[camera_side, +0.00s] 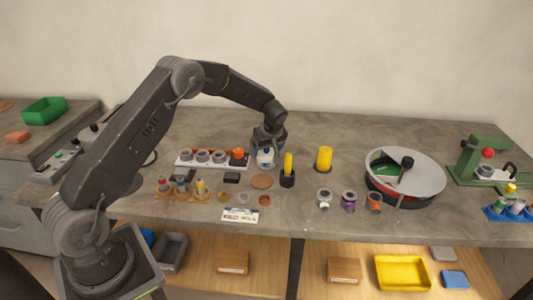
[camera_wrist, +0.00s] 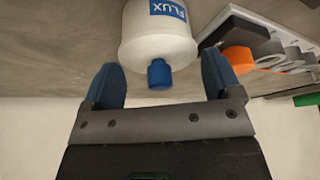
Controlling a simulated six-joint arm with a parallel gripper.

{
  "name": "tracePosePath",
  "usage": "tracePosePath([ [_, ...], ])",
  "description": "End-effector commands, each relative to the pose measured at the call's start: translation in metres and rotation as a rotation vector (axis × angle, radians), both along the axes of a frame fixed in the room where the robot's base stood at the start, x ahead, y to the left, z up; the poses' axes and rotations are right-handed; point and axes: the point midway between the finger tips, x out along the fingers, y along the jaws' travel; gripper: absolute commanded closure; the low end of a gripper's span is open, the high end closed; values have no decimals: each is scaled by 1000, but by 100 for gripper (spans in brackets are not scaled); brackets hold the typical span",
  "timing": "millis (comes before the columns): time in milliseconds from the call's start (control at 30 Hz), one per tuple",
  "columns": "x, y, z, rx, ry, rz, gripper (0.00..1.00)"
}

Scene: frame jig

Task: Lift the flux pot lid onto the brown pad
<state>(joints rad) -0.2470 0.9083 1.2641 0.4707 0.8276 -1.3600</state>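The white flux pot (camera_side: 265,161) stands upright on the bench, with its blue FLUX label in the wrist view (camera_wrist: 168,9). Its pale lid (camera_wrist: 157,50) sits on the pot, with a blue knob (camera_wrist: 159,75) sticking up. My gripper (camera_side: 267,147) is just above and behind the pot in the side view. In the wrist view my gripper (camera_wrist: 160,78) is open, its blue fingers apart on either side of the knob and not touching it. The brown pad (camera_side: 262,181) is a bare round disc in front of the pot.
A white strip with grey knobs and an orange piece (camera_side: 238,153) lies left of the pot. A black holder with a yellow stick (camera_side: 288,172) stands right of the pad. A yellow cylinder (camera_side: 324,159) is farther right. Small round dishes (camera_side: 243,198) lie in front of the pad.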

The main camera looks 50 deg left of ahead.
Motion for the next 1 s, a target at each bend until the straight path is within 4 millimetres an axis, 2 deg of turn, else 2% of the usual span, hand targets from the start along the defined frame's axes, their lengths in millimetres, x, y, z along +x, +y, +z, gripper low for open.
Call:
tracePosePath([
  [33, 0, 0, 0, 0, 0, 0, 21],
  [300, 0, 0, 0, 0, 0, 0, 47],
  [667, 0, 0, 6, 0, -2, -1, 48],
  [767, 1, 0, 15, 1, -3, -1, 48],
  [933, 1, 0, 45, 1, -5, 0, 48],
  [1000, -13, 14, 53, 1, -2, 6, 48],
])
